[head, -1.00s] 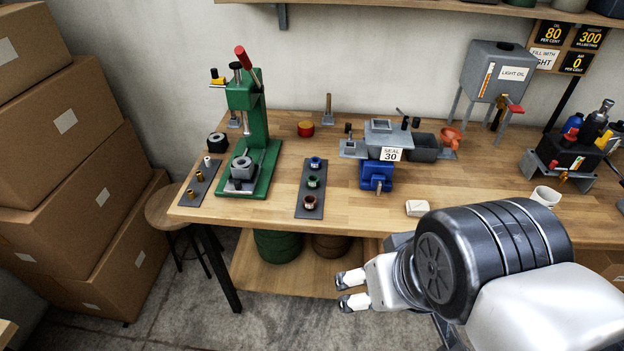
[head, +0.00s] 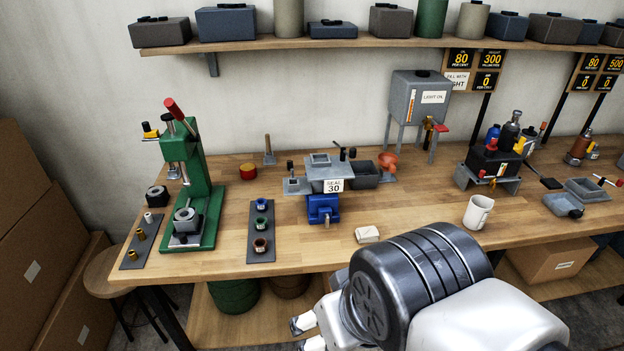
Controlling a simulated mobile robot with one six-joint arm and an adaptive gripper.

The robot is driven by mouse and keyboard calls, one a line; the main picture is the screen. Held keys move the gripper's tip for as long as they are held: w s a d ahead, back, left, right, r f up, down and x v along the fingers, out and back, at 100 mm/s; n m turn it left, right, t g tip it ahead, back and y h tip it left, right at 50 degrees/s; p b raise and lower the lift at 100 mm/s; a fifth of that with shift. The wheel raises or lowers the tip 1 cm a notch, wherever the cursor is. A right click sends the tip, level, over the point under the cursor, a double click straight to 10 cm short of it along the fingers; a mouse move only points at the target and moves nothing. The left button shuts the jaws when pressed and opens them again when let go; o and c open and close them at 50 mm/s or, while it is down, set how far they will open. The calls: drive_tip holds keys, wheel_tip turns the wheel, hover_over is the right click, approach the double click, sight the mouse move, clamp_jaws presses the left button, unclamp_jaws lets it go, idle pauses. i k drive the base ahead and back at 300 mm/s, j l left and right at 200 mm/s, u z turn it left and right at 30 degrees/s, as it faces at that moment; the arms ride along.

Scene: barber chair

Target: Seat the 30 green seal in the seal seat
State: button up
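In the head view, the green seal (head: 261,224) is the middle one of three ring-shaped seals on a dark strip (head: 262,256) on the bench. A blue seal (head: 261,204) sits behind it and a brown-red seal (head: 260,246) in front. A grey fixture (head: 323,171) with a "SEAL 30" card (head: 333,186) stands to the right on a blue vise (head: 322,209). I cannot tell which part is the seal seat. My gripper (head: 298,335) is low in front of the bench edge, empty, its two fingers apart, partly cut off by the frame's bottom.
A green press (head: 196,195) stands left, beside a strip with brass pieces (head: 139,235). A white block (head: 367,235) and a white mug (head: 478,212) stand on the right front of the bench (head: 420,217). An oil tank (head: 418,95) stands behind.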

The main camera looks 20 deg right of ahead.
sight(326, 173)
drive_tip(key=i, duration=0.6)
drive_tip(key=i+u, duration=0.25)
drive_tip(key=u, duration=0.15)
drive_tip(key=i+l+u, duration=0.2)
drive_tip(key=u, duration=0.15)
drive_tip(key=i+l+u, duration=0.2)
drive_tip(key=u, duration=0.2)
drive_tip(key=i, duration=0.05)
